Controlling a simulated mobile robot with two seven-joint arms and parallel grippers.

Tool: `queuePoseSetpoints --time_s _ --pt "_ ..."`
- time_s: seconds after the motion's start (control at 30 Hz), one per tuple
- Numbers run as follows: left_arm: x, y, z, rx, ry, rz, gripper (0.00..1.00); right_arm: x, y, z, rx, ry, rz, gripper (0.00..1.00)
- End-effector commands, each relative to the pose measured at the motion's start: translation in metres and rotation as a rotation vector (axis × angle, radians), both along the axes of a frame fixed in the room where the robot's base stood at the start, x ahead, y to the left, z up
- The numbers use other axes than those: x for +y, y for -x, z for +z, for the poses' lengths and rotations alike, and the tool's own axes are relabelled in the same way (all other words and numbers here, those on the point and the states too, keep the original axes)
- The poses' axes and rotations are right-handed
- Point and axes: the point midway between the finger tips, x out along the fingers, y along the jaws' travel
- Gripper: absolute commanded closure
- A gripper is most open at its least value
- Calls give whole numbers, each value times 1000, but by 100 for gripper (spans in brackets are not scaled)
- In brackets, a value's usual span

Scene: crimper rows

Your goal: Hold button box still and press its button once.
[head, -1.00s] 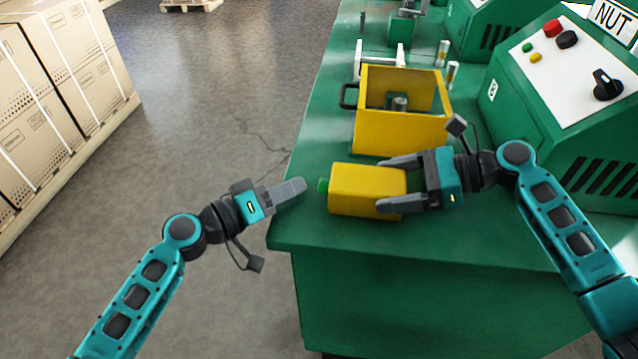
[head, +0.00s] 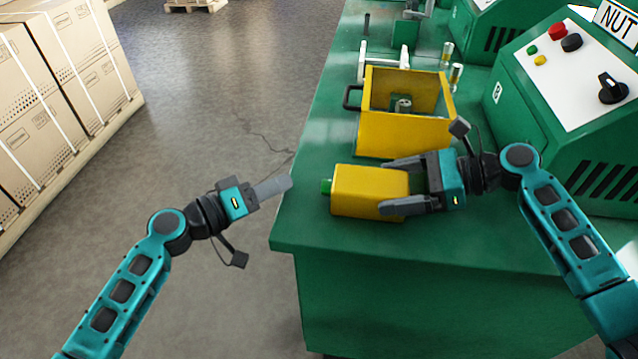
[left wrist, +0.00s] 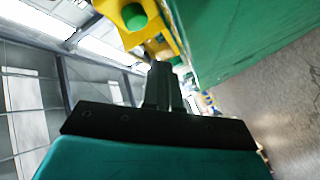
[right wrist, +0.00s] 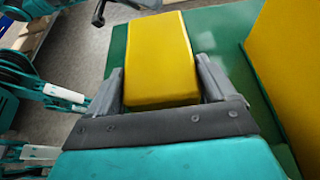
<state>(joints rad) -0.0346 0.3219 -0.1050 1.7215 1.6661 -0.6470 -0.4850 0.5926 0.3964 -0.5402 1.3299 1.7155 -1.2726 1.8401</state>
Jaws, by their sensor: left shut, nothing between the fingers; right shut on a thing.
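The yellow button box (head: 368,190) lies on the green table near its front left corner. Its green button (head: 326,187) faces left; the button also shows in the left wrist view (left wrist: 135,17). My right gripper (head: 403,185) is shut on the box from the right, one finger on each side, as the right wrist view shows with the box (right wrist: 160,62) between the fingers. My left gripper (head: 284,184) is shut and empty. Its fingertips point at the button from the left, with a clear gap between them, just off the table's left edge.
An open yellow bin (head: 402,135) with a black handle stands on the green table (head: 310,225) behind the box. A green machine (head: 520,110) with a knob and coloured buttons is at the right. Strapped cartons (head: 60,100) stand at the far left. Floor is clear between.

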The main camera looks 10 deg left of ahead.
Motion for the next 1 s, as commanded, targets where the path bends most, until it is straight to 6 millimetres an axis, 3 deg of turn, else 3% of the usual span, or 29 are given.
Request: queuePoseSetpoints --time_s 0.27,0.67,1.0 --pt "-3 -6 4 227 151 -95 100 0 0 0 -1 -1 0 52" --pt "11 -12 16 927 431 -203 100 0 0 0 -1 0 0 52" --pt "45 -11 35 1566 583 -78 100 0 0 0 0 0 1 52"
